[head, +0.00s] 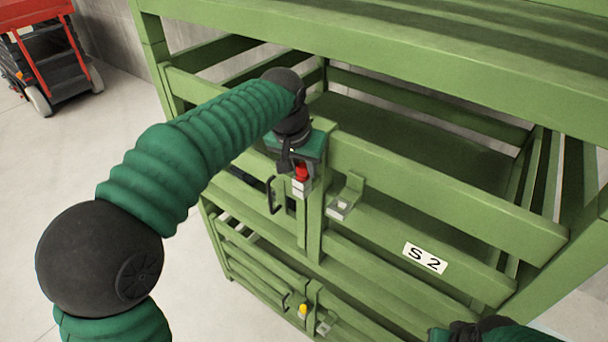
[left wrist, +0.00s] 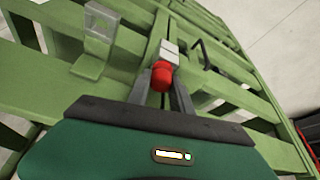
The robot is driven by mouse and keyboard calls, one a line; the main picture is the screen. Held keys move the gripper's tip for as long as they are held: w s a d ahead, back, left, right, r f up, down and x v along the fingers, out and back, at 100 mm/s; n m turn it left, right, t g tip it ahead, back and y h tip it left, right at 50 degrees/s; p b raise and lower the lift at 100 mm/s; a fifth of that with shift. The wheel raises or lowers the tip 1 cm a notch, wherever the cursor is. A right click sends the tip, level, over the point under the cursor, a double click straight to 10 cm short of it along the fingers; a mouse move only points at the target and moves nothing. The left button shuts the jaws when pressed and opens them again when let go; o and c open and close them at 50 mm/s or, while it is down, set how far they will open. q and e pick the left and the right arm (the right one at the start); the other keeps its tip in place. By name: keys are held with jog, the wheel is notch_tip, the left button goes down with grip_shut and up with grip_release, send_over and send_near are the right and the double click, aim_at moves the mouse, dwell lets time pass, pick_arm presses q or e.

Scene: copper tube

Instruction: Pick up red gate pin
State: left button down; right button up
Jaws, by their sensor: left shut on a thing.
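The red gate pin (head: 301,172) is at the latch on the upper gate of the green rack. My left gripper (head: 292,167) reaches down to it from above. In the left wrist view the red pin head (left wrist: 162,74) sits between the two grey fingers (left wrist: 163,92), which are shut on it. A pale latch block (left wrist: 168,52) is right beside the pin head. Whether the pin's shaft is still inside the block is hidden. My right arm (head: 490,330) shows only in part at the bottom right; its fingers cannot be made out.
The green rack (head: 440,190) has an S2 label (head: 425,258) and a black handle (head: 272,195) by the latch. An empty bracket (head: 345,198) is right of the pin. A yellow pin (head: 303,311) is on the lower gate. A red lift (head: 45,50) stands back left.

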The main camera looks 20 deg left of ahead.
pick_arm(q)
jog(key=shift+a, duration=0.1)
jog(key=shift+a+r, duration=0.15)
jog(key=shift+r, duration=0.1)
jog(key=r, duration=0.9)
jog(key=shift+d, duration=0.25)
jog(key=shift+r, duration=0.2)
jog(key=shift+a, duration=0.15)
